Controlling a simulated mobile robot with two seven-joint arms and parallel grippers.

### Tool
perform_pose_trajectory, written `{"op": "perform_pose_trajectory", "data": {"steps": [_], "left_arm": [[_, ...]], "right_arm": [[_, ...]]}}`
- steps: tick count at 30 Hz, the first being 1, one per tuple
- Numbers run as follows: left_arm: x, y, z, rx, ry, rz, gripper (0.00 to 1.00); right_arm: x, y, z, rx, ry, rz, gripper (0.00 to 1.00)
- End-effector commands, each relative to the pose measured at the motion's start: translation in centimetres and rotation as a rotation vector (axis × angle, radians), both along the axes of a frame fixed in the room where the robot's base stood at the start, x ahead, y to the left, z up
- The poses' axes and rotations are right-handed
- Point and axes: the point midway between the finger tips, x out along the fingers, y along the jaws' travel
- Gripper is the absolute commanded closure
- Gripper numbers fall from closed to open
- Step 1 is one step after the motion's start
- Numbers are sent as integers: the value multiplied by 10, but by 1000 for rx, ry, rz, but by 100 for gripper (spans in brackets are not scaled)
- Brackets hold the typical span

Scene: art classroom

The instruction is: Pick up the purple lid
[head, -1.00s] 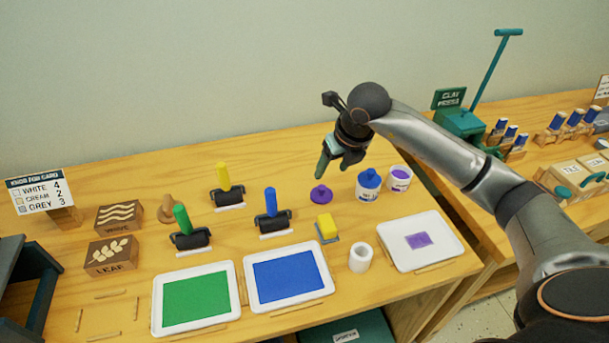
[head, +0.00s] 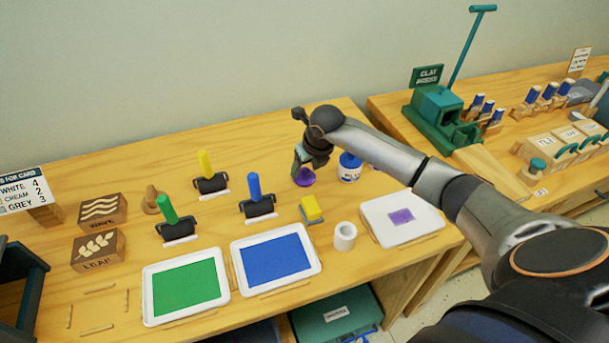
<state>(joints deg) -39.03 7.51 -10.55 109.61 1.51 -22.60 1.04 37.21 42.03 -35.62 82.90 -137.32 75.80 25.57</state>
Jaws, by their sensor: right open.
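The purple lid (head: 305,178) lies on the wooden table in the head view, behind the yellow sponge and left of the blue-lidded pot (head: 349,168). My right gripper (head: 303,167) is open and low over the lid, its fingers pointing down. The fingers hide the upper part of the lid. I cannot tell whether they touch it. My left gripper is out of view.
A blue roller (head: 256,197) stands to the left. My right forearm crosses above the table's right side.

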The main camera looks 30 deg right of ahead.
Motion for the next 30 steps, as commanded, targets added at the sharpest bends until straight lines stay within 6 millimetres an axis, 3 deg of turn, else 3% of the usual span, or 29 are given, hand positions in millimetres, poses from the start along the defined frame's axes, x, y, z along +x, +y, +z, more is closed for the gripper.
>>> {"op": "perform_pose_trajectory", "data": {"steps": [9, 26, 30], "left_arm": [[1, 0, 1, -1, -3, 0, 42], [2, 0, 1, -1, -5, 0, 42], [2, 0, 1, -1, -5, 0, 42]], "right_arm": [[2, 0, -4, 0, -1, 1, 36], [2, 0, -4, 0, -2, 0, 99], [2, 0, -4, 0, -2, 0, 100]]}}
